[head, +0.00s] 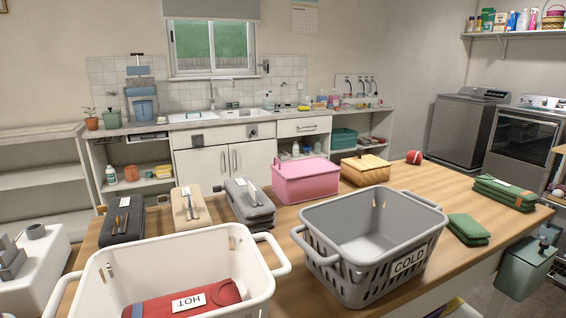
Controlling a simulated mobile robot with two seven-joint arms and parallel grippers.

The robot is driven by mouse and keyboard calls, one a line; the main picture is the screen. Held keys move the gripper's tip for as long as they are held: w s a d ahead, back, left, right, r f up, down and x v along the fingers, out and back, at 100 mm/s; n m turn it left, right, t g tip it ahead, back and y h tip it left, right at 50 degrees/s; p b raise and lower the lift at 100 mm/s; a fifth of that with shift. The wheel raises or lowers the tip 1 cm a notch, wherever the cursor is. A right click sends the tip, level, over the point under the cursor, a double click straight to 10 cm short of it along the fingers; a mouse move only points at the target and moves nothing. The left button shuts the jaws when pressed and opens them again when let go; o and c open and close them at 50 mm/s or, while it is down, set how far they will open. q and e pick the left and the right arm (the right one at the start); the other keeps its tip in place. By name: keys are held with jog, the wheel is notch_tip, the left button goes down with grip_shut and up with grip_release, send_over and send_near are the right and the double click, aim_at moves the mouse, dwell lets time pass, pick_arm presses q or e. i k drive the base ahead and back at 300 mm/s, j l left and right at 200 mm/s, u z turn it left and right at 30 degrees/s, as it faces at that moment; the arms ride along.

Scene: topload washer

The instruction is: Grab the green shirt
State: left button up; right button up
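Two folded green cloth items lie on the right of the wooden table. The smaller green folded cloth (468,229) lies flat just right of the grey basket. A larger green folded stack (505,192) with a white label on top lies farther right, near the table's right edge. I cannot tell from this view which of the two is the green shirt. Neither of my grippers shows in the head view, and nothing is seen touching the green cloths.
A grey basket (420,234) marked COLD and a white basket (250,247) holding red cloth with a HOT label stand in front. A pink box (306,182), wooden box (365,173), red ball (414,157) and dark folded cloths (248,203) stand behind. The table between the green cloths is bare.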

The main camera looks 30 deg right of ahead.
aim_at(522, 200)
jog(key=z, duration=0.4)
jog(key=i+z, duration=0.15)
jog(key=z, duration=0.7)
jog(key=i+j+z, duration=0.1)
jog(key=z, duration=0.75)
jog(key=j+z, duration=0.15)
jog(key=z, duration=0.3)
jog(key=i, duration=0.05)
